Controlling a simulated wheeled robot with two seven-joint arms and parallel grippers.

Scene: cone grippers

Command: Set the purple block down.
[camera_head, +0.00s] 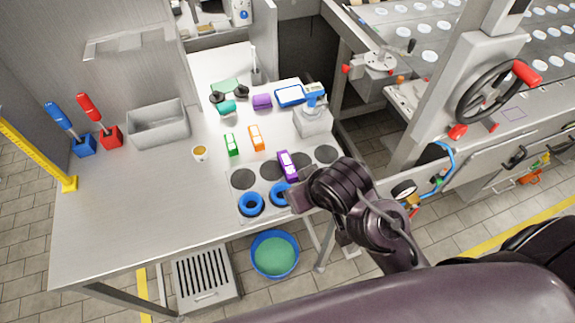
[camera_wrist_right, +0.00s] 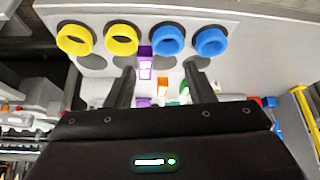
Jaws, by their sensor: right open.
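The purple block (camera_head: 287,166), with white on its top, is on the plate with dark round spots, near the front of the steel table. In the right wrist view the purple block (camera_wrist_right: 145,67) shows between my right gripper's (camera_wrist_right: 160,66) two spread fingers, closer to the left one. The right gripper is open. In the head view my right arm (camera_head: 345,195) comes in from the lower right, and its gripper is largely hidden by the arm. I cannot tell if a finger touches the block. My left gripper is in neither view.
Blue rings (camera_head: 250,203) and yellow rings (camera_wrist_right: 121,39) sit along the plate's front. A green block (camera_head: 231,145), an orange block (camera_head: 256,138), a small cup (camera_head: 200,153) and a grey bin (camera_head: 158,124) stand further left. The table's left front is clear.

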